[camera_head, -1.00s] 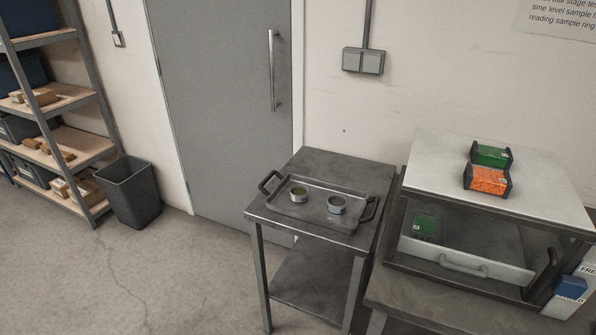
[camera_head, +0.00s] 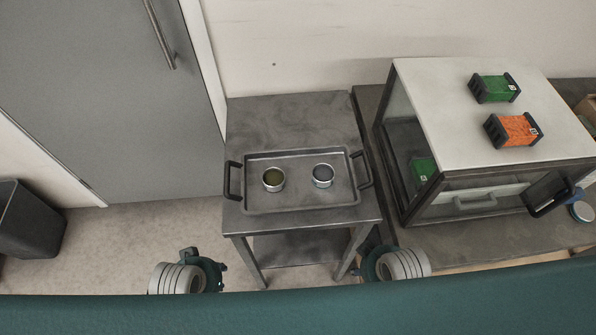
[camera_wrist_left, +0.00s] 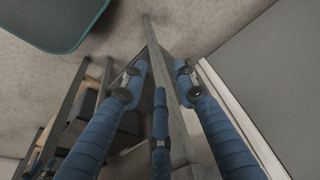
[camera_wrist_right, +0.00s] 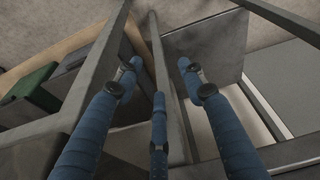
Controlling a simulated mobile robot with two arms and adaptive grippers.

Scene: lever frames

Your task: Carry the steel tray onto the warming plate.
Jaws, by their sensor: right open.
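The steel tray (camera_head: 300,201) lies flat on a small dark metal table (camera_head: 285,118) in the head view. It has a black handle at each end and carries two small round tins, one with greenish contents (camera_head: 273,179) and one greyish (camera_head: 322,176). My left gripper (camera_head: 190,272) is low, in front of and left of the table; its blue fingers stand apart and empty in the left wrist view (camera_wrist_left: 158,88). My right gripper (camera_head: 393,266) is at the table's front right, open and empty in the right wrist view (camera_wrist_right: 158,84). I cannot tell which surface is the warming plate.
A white-topped, glass-sided case (camera_head: 432,110) stands on a bench right of the table, with a green box (camera_head: 494,87) and an orange box (camera_head: 513,130) on top. A grey door (camera_head: 110,100) is behind left. A dark bin (camera_head: 32,220) stands at the left.

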